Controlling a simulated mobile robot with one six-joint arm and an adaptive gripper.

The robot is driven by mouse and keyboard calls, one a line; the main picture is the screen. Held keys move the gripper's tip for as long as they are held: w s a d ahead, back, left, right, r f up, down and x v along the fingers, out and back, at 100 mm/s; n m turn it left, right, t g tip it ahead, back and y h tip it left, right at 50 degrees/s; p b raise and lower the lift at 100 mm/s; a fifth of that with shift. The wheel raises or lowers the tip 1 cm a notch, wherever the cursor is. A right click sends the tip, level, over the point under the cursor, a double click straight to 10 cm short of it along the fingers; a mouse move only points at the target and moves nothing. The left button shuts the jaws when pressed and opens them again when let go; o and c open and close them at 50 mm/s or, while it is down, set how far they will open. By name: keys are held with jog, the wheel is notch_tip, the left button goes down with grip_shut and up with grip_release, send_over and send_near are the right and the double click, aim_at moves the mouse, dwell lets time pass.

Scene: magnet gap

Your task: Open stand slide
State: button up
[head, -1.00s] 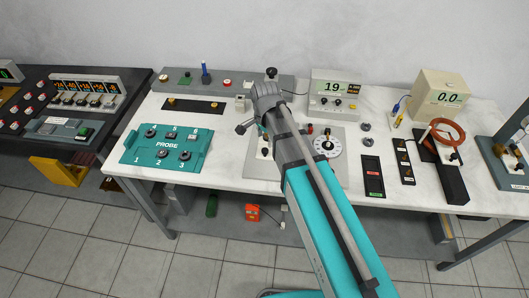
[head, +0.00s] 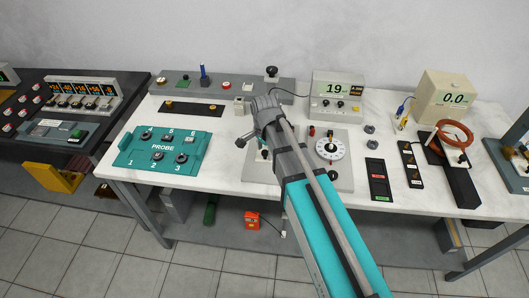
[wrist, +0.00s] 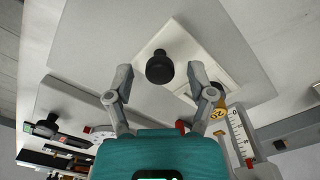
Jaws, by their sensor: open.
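My gripper (wrist: 160,80) is open, with its two grey fingers spread apart. In the wrist view a round black knob (wrist: 160,67) stands on a pale square plate (wrist: 185,62) set on a grey board (wrist: 110,45). The knob shows between and just beyond the fingertips; no contact is visible. In the head view my gripper (head: 246,138) hangs over the middle of the white table, left of the dial panel (head: 342,180), and my arm hides part of that panel. I cannot tell which head-view part is the knob, or which part is labelled the stand slide.
A teal PROBE block (head: 160,150) lies to the left. A display box (head: 338,92) reading 19 and a beige box (head: 446,98) reading 0.0 stand at the back. A long grey board (head: 175,82) with small parts runs behind. Bare white table (head: 225,170) shows left of my gripper.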

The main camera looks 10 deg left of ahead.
grip_shut()
dwell(0.4)
jog(key=shift+s, duration=0.1)
